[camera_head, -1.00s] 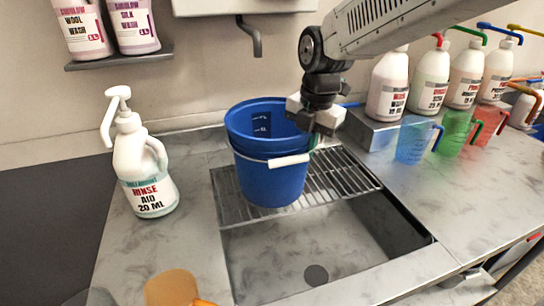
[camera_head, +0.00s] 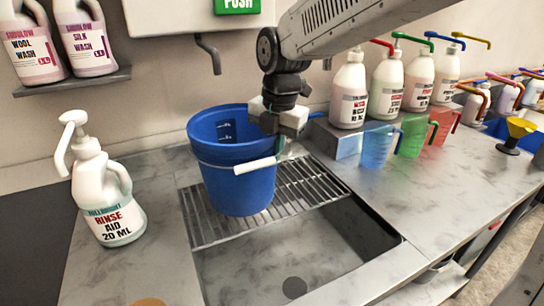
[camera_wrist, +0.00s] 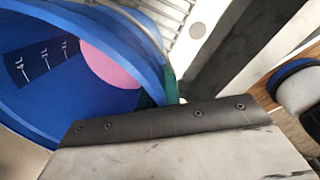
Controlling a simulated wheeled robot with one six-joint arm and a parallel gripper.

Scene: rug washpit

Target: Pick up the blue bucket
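The blue bucket (camera_head: 236,185) stands upright on the metal grate at the back of the sink, its white handle grip hanging across the front. My gripper (camera_head: 279,142) is at the bucket's right rim, pointing down, with a teal-green tip against or just beside the outer wall. In the wrist view the bucket's open inside (camera_wrist: 60,75) fills the upper left, with scale marks and a pink round patch. A green strip (camera_wrist: 154,98) shows at its rim there. My gripper's housing covers the lower part of that view, so I cannot tell whether the fingers are closed on the rim.
A Rinse Aid pump bottle (camera_head: 102,195) stands left of the sink (camera_head: 300,250). Several pump bottles (camera_head: 349,95) on a raised block and coloured jugs (camera_head: 378,148) stand to the right. A shelf (camera_head: 70,82) with two bottles is at upper left. The right front counter is clear.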

